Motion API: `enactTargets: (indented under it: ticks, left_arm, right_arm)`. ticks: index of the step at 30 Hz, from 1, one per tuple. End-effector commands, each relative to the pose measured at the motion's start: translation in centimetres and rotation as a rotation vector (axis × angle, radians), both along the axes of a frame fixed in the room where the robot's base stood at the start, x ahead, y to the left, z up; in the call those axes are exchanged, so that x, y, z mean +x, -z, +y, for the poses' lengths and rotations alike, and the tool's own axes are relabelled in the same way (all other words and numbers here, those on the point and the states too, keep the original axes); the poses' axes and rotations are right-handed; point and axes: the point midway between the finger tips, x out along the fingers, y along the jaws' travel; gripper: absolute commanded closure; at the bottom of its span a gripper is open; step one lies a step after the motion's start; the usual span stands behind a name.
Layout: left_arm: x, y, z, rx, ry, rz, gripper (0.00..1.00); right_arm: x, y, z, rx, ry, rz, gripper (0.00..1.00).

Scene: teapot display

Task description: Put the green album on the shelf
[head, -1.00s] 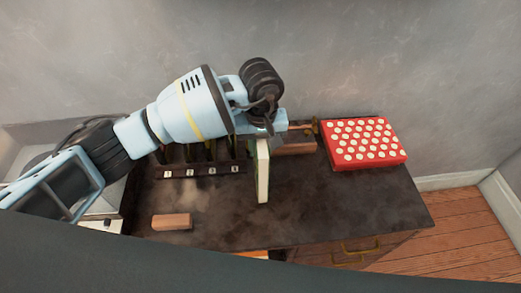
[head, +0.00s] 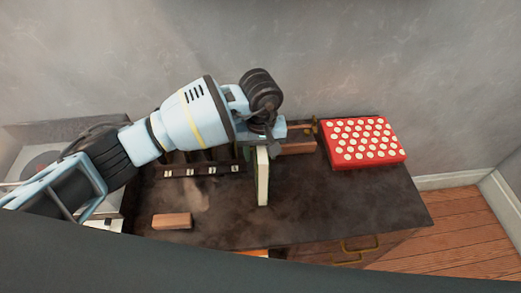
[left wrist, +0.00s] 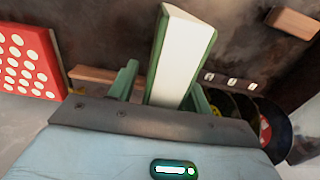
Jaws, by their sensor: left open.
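The green album (head: 263,178), with a green cover and cream page edge, stands upright on the dark cabinet top in the head view. In the left wrist view the album (left wrist: 181,55) rises between the green fingers of my left gripper (left wrist: 163,80). The fingers are open, one on each side of it; contact is hard to tell. In the head view my left gripper (head: 263,141) is over the album's far upper end. A dark rack with white labels (head: 203,170) stands left of the album, partly hidden by my arm. I cannot tell which piece is the shelf.
A red box with cream dots (head: 366,142) sits at the right. A brown block (head: 172,221) lies at the front left. Black discs (left wrist: 243,108) stand by the rack.

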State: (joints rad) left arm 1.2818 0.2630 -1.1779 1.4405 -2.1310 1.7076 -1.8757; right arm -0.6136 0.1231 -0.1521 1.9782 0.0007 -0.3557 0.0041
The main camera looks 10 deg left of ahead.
Motion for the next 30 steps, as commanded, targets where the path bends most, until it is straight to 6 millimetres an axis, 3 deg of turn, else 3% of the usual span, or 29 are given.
enactTargets:
  ticks: [8,21,30]
  left_arm:
    - [0.1,-2.5,0.0,-0.001,0.001,-0.004,0.51]
    - [0.0,-10.5,0.0,-0.001,0.000,-0.001,0.51]
    - [-0.1,-12.3,0.0,0.000,0.000,0.000,0.51]
  right_arm:
    - [0.2,-0.2,0.1,0.002,0.003,-0.005,0.64]
    - [-0.1,0.2,0.4,0.010,0.012,0.005,0.64]
    - [-0.2,0.3,0.3,0.007,0.009,0.007,0.64]
